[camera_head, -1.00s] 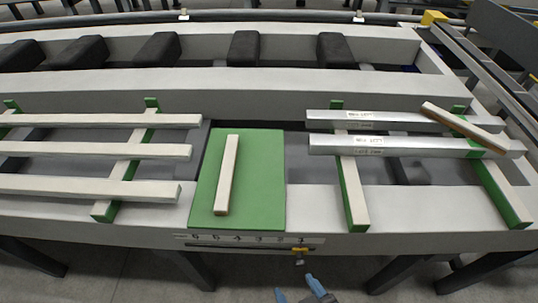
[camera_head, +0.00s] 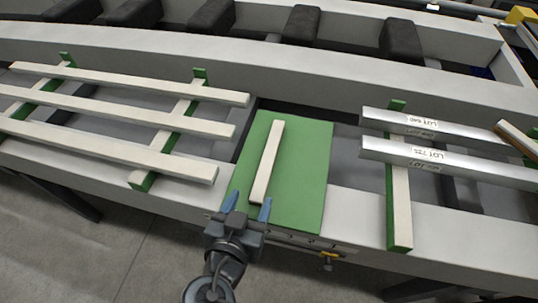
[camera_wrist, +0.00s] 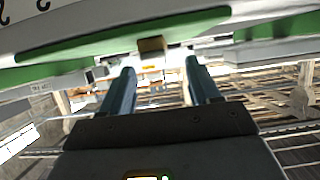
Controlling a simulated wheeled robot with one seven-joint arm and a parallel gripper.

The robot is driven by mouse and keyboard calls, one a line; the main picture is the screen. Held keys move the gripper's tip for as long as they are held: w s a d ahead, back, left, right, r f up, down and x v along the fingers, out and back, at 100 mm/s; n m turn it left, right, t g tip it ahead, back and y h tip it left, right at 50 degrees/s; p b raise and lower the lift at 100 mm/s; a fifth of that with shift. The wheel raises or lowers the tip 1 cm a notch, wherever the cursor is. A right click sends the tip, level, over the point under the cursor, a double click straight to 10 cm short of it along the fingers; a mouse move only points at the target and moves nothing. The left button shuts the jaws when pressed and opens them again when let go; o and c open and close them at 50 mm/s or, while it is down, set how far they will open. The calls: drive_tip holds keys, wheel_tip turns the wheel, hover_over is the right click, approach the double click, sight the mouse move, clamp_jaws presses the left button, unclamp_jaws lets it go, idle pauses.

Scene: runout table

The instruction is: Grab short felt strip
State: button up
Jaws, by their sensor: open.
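A short beige felt strip (camera_head: 267,163) lies lengthwise on the green mat (camera_head: 305,170), its near end towards the table's front edge. My gripper (camera_head: 248,202) is open at the near end of this strip, with its fingers apart over the front edge of the mat. In the wrist view, my gripper's two blue fingers (camera_wrist: 160,78) point ahead, and the strip's end (camera_wrist: 152,46) shows beyond and between them. I cannot tell whether the fingers touch the strip. Another short beige strip (camera_head: 516,139) lies slanted at the right edge, partly cut off.
Several long beige strips (camera_head: 130,112) lie on green-edged supports at the left. Two silver labelled bars (camera_head: 450,162) lie on supports (camera_head: 399,215) at the right. Dark rollers (camera_head: 301,25) line the back. A yellow-knobbed fitting (camera_head: 328,256) hangs at the front edge.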

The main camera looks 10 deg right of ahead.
sight(258, 191)
drive_tip(key=x, duration=0.3)
drive_tip(key=p+x, duration=0.1)
drive_tip(key=x, duration=0.1)
drive_tip(key=shift+s+d+f, duration=0.15)
drive_tip(key=shift+s+d, duration=0.05)
drive_tip(key=shift+d, duration=0.05)
drive_tip(key=shift+c, duration=0.2)
drive_tip(key=c, duration=1.1)
